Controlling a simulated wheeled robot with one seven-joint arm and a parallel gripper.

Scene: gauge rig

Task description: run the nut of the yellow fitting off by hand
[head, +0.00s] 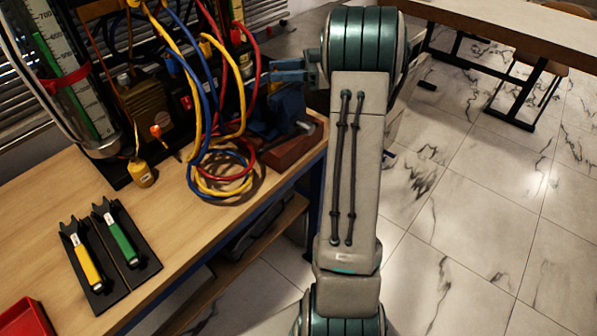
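My gripper (278,70) shows in the head view as small blue-grey parts left of my arm's far end, close to the hoses at the right side of the gauge rig. It is small and partly hidden, and I cannot tell whether its fingers are apart or holding anything. Yellow hoses (177,45) run down the rig among blue and red ones and end in a coil on the bench. I cannot make out the yellow fitting or its nut clearly at the hose ends.
The wooden bench (60,195) holds a yellow-handled tool (88,267) and a green-handled tool (123,243) in black holders. A red tray (25,318) sits at the lower left. A blue vise (286,108) stands below my gripper. A small yellow object (142,173) lies by the rig.

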